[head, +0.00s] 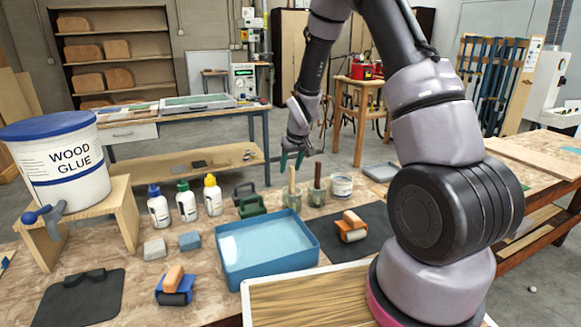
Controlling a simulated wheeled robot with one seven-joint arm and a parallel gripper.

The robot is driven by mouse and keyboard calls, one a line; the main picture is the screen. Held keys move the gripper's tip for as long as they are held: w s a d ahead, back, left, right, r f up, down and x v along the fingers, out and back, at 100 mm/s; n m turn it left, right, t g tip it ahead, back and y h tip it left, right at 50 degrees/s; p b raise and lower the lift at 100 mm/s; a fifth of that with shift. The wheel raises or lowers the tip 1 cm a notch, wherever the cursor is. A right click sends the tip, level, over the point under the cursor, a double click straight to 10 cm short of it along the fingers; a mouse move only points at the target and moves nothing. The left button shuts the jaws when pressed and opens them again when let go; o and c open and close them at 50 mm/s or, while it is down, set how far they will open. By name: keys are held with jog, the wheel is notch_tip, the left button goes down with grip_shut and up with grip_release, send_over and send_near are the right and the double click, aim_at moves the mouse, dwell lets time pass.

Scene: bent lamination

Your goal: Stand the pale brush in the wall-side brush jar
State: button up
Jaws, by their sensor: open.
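My gripper (292,162) has teal fingertips and is open. It points down at the back of the workbench. The pale brush (291,179) stands upright in the left one of two small glass jars (291,201). Its handle top shows just below and between my fingertips in the picture; I cannot tell the exact gap in depth. A brush with a darker handle (317,174) stands in the right jar (317,197), close beside the left one. The bristles are hard to make out inside the jars.
A white tub (341,186) stands right of the jars. Green (252,206) and dark clamp-like holders and several glue bottles (186,201) stand to the left. A blue tray (264,250) lies in front. A roller (352,227) rests on a dark mat.

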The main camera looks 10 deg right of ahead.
jog(key=v, duration=1)
jog(key=shift+r, duration=0.3)
jog(key=shift+s, duration=0.1)
jog(key=s+d+r+m+t, duration=0.1)
jog(key=s+d+r+m, duration=0.1)
jog(key=s+r, duration=0.5)
jog(key=s+d+r+m, duration=0.15)
jog(key=s+r, duration=0.25)
jog(key=r, duration=0.5)
jog(key=s+d+r+m+t, duration=0.1)
jog(key=s+r, duration=0.2)
jog(key=s, duration=0.5)
jog(key=s+r+m+y, duration=0.1)
jog(key=s+r, duration=0.3)
jog(key=s, duration=0.4)
jog(key=shift+d+r+m+t, duration=0.2)
jog(key=shift+d+m+t, duration=0.2)
jog(key=shift+m, duration=0.05)
jog(key=shift+s, duration=0.1)
